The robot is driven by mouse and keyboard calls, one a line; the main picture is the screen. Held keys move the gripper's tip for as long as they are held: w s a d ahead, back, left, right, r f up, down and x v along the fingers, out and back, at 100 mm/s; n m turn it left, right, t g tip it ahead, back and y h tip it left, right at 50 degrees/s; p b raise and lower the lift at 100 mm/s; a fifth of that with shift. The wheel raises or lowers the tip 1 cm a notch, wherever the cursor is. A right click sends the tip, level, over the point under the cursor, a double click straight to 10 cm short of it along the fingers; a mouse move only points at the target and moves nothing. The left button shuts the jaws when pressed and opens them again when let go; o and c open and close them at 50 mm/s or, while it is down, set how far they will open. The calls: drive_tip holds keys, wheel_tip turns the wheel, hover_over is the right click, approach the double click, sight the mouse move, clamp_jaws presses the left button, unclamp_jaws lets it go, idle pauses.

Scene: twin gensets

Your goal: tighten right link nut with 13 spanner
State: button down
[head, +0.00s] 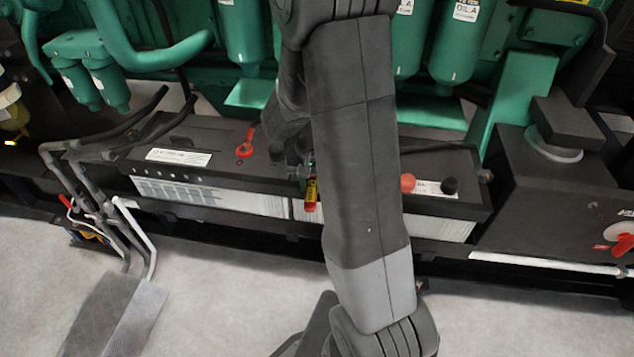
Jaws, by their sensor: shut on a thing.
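My gripper (300,166) is partly hidden behind my own arm, low over the middle of the batteries. It is shut on what looks like the 13 spanner (311,194). Only a short red and yellow part of that shows, at the front edge where the two batteries meet. The left battery (190,160) has a red terminal piece (244,147) on top. The right battery (445,205) has a red cap (408,183) and a black cap (450,186). The right link nut cannot be made out; my arm covers that area.
Green engine parts and filters (455,45) stand close behind the batteries. Dark cables (85,175) bend down at the left. A black box with a cap (555,130) and a red switch (622,244) stand at the right.

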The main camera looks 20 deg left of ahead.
drive_tip(key=shift+s+a, duration=0.1)
drive_tip(key=shift+a, duration=0.15)
drive_tip(key=shift+s+a+m, duration=0.2)
drive_tip(key=shift+a+m, duration=0.85)
drive_tip(key=shift+m, duration=0.05)
drive_tip(key=shift+a+m+p, duration=0.3)
drive_tip(key=shift+a+m, duration=0.6)
drive_tip(key=shift+a, duration=0.15)
